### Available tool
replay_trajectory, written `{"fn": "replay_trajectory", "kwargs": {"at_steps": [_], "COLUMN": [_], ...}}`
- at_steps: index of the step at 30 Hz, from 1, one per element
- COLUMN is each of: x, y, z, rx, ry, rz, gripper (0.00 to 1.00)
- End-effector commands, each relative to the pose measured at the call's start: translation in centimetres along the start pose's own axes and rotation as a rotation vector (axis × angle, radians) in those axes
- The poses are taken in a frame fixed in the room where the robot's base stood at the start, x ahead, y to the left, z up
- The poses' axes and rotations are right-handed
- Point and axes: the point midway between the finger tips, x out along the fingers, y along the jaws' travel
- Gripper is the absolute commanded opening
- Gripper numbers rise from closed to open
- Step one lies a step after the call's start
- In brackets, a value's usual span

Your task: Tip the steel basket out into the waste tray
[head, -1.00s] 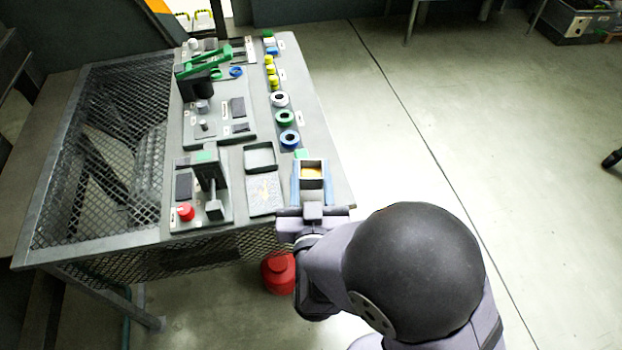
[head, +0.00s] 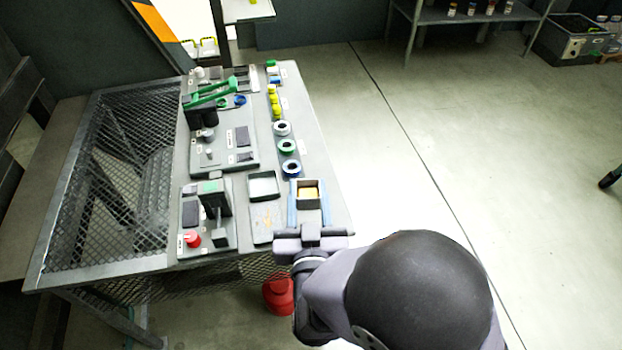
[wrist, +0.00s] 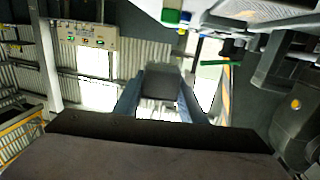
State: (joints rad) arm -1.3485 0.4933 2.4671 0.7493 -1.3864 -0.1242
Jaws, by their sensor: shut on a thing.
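The steel basket (head: 309,204) is a small open square box with orange-yellow contents visible inside. My gripper (head: 308,196) is shut on it, with a blue finger on each side, near the bench's front right corner. In the wrist view the basket (wrist: 161,84) shows as a grey block between the two blue fingers. It looks upright. A square open tray (head: 263,187) with a raised rim lies just left of the basket. A flatter plate with scattered specks (head: 265,224) lies in front of it. I cannot tell for certain which is the waste tray.
A press-like device with a red knob (head: 192,238) stands left of the trays. Several rings (head: 289,146) and yellow pieces (head: 273,97) line the bench's right side. A green-handled device (head: 211,91) stands at the back. The floor right of the bench is clear.

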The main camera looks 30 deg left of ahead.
Motion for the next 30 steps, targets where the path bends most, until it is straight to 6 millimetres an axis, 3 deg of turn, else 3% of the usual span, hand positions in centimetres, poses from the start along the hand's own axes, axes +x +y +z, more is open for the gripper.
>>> {"fn": "replay_trajectory", "kwargs": {"at_steps": [8,18,24,30], "x": [0.8,6.2,9.3,10.6], "y": [-2.7,-9.2,-11.8,-13.0], "z": [1.6,2.6,0.4,-1.6], "rx": [-0.002,0.004,0.007,0.005], "ry": [-0.002,0.004,0.006,0.002], "rz": [-0.029,-0.013,0.009,0.022], "gripper": [0.14,0.14,0.14,0.14]}}
